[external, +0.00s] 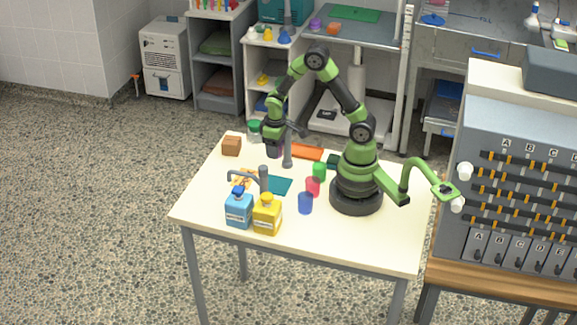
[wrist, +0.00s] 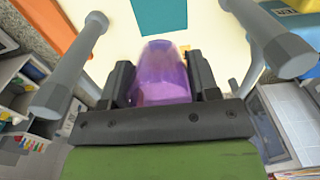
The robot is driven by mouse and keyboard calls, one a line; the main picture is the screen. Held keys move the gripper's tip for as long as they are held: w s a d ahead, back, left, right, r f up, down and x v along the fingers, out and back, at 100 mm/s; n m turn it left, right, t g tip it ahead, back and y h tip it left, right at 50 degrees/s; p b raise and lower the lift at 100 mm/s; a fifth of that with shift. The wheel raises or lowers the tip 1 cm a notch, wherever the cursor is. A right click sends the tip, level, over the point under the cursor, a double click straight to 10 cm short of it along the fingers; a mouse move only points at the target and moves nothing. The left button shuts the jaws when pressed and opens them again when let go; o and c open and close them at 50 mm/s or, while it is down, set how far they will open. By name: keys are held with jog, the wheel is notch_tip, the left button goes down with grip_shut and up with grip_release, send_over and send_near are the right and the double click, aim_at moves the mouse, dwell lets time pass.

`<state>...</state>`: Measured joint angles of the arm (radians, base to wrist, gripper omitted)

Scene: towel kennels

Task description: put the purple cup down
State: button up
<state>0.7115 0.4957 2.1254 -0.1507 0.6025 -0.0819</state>
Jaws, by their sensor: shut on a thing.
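The purple cup (wrist: 160,75) is see-through and sits between the two dark jaws of my gripper (wrist: 160,88) in the wrist view. The jaws are shut on its sides. In the external view my gripper (external: 273,150) is at the far left part of the white table (external: 222,190), and the cup is mostly hidden there. I cannot tell whether the cup touches the table. A teal mat (external: 279,185) lies near the middle of the table and also shows in the wrist view (wrist: 160,15).
Grey taps (external: 287,150) (external: 263,180) stand close to my gripper. A brown block (external: 231,146) is to its left. Green (external: 319,170), red (external: 312,187) and blue (external: 305,204) cups stand near my base. Blue (external: 239,211) and yellow (external: 267,215) bottles stand in front.

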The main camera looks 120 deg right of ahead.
aim_at(276, 184)
notch_tip(276, 184, down, 12)
dwell(0.6)
jog(key=shift+f, duration=0.1)
jog(key=o, duration=0.9)
notch_tip(276, 184, up, 12)
jog(key=shift+f, duration=0.1)
jog(key=a+r+n+t, duration=0.3)
jog(key=a+r+t, duration=0.2)
jog(key=a+r, duration=1)
jog(key=s+a+r+n+t+y, duration=0.2)
jog(key=s+a+r, duration=0.1)
jog(key=s+a, duration=0.2)
jog(key=shift+s, duration=0.45)
